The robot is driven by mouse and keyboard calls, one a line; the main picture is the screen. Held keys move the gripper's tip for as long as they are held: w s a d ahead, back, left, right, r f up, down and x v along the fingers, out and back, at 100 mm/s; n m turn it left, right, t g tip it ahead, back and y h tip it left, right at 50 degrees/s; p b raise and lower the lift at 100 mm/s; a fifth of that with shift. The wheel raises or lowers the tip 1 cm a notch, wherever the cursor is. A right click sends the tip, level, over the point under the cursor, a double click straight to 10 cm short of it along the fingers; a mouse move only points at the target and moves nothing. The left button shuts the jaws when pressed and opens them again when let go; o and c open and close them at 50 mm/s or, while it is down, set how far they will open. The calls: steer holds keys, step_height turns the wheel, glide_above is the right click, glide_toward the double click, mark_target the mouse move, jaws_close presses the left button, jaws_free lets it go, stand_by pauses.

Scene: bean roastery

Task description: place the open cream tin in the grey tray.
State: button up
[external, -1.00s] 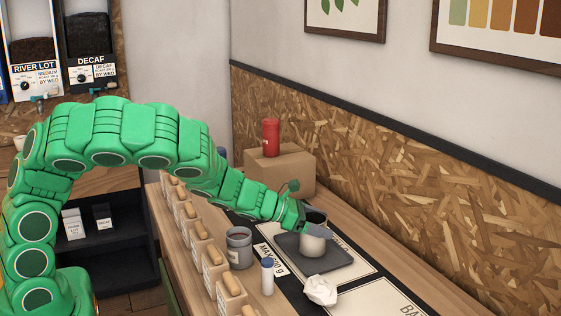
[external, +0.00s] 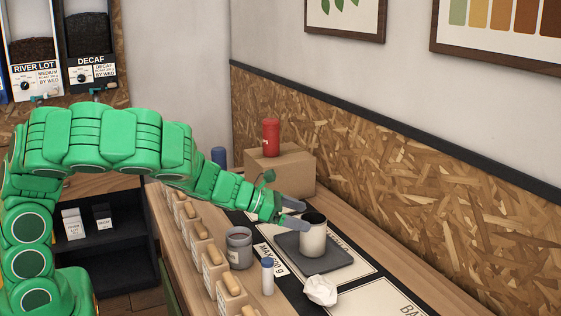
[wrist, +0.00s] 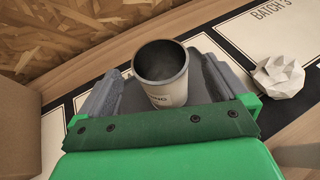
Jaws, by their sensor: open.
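The open cream tin (external: 313,236) stands upright on the grey tray (external: 337,267) in the external view, its dark inside showing. In the wrist view the tin (wrist: 162,88) stands just beyond and between my finger ends, with the tray (wrist: 206,47) visible around it. In the wrist view my gripper (wrist: 160,83) has a finger on each side of the tin, with gaps, and nothing is held.
A grey tin (external: 239,248), a small white bottle with a blue cap (external: 267,277) and crumpled paper (external: 320,290) stand near the tray. A cardboard box (external: 283,170) with a red tin (external: 271,138) is behind. Wooden-handled boxes (external: 211,268) line the left edge.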

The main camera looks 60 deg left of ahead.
steer(key=shift+v, duration=2.7)
